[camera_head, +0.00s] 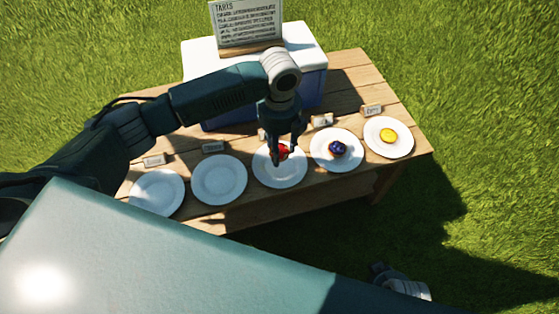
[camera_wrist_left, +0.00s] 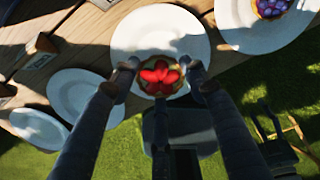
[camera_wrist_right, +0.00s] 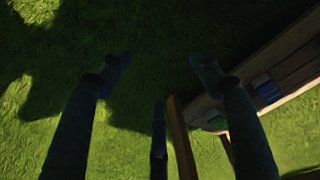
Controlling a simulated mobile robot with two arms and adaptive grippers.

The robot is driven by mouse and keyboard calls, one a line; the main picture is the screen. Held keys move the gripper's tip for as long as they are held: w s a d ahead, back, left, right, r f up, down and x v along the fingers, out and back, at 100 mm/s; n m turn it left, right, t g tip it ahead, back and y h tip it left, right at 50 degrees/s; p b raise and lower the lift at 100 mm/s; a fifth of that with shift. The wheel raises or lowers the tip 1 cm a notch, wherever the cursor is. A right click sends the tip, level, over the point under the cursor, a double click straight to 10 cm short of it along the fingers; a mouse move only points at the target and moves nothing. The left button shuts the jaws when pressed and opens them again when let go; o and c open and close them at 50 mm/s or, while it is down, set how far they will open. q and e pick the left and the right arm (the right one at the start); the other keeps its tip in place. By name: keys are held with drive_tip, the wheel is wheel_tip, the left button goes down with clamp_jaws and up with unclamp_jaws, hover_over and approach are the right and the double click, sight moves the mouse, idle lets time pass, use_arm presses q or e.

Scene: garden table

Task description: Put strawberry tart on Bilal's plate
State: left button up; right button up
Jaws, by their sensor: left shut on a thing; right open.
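The strawberry tart (camera_head: 284,151), topped with red berries, is between the fingers of my left gripper (camera_head: 284,158), which is shut on it. In the left wrist view the tart (camera_wrist_left: 160,76) overlaps the edge of the middle white plate (camera_wrist_left: 150,35). In the head view it is over that plate (camera_head: 274,177); I cannot tell whether it touches it. Small name cards stand behind the plates, but I cannot read which is Bilal's. My right gripper (camera_wrist_right: 161,68) is open and empty, off the table above the grass.
A blueberry tart (camera_head: 337,148) and a yellow tart (camera_head: 388,135) lie on the two right plates. The two left plates (camera_head: 157,192) (camera_head: 219,180) are empty. A white and blue cooler (camera_head: 312,75) with a text sign (camera_head: 246,22) stands behind on the wooden table (camera_head: 350,72).

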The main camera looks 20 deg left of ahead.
use_arm(q)
drive_tip(key=shift+f+b, duration=0.55)
drive_tip(key=shift+f, duration=2.25)
use_arm(e)
drive_tip(key=shift+w+r, duration=0.2)
drive_tip(key=shift+r, duration=1)
drive_tip(key=shift+w+r, duration=0.15)
drive_tip(key=shift+r, duration=1)
use_arm(q)
drive_tip(key=shift+f, duration=0.1)
drive_tip(key=o, duration=1.2)
drive_tip(key=shift+c, duration=0.2)
wheel_tip(320, 180, up, 12)
drive_tip(key=p, duration=0.3)
drive_tip(key=shift+f, duration=0.15)
drive_tip(key=shift+r, duration=0.3)
use_arm(e)
wheel_tip(320, 180, down, 10)
drive_tip(key=s, duration=0.2)
drive_tip(key=shift+s+r, duration=0.15)
drive_tip(key=shift+s, duration=0.15)
use_arm(q)
drive_tip(key=shift+f, duration=0.1)
use_arm(e)
drive_tip(key=shift+d, duration=0.1)
